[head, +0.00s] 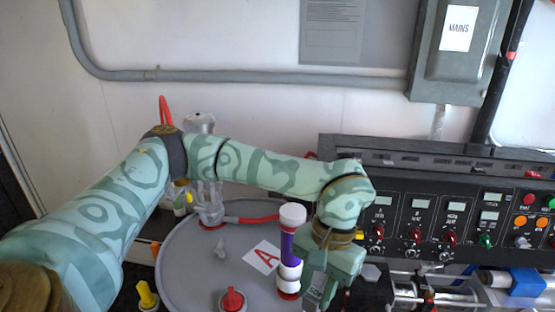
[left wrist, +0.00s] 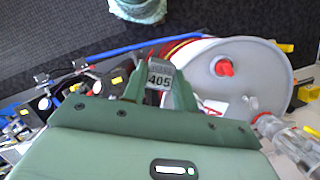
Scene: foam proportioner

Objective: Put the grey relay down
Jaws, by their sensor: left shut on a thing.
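My left gripper (head: 330,275) is at the lower middle of the head view, over the right rim of a round grey lid marked A (head: 195,265). In the left wrist view, my left gripper (left wrist: 160,88) is shut on the grey relay (left wrist: 160,76), a small block with a pale label reading 405. The relay sits between the two green fingers. In the head view the gripper mostly hides it, so I cannot tell whether it touches anything below. My right gripper is in neither view.
A white and purple column (head: 288,245) stands close left of my gripper. A black control panel (head: 430,215) with knobs and displays lies to the right. A grey MAINS box (head: 460,65) hangs on the wall.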

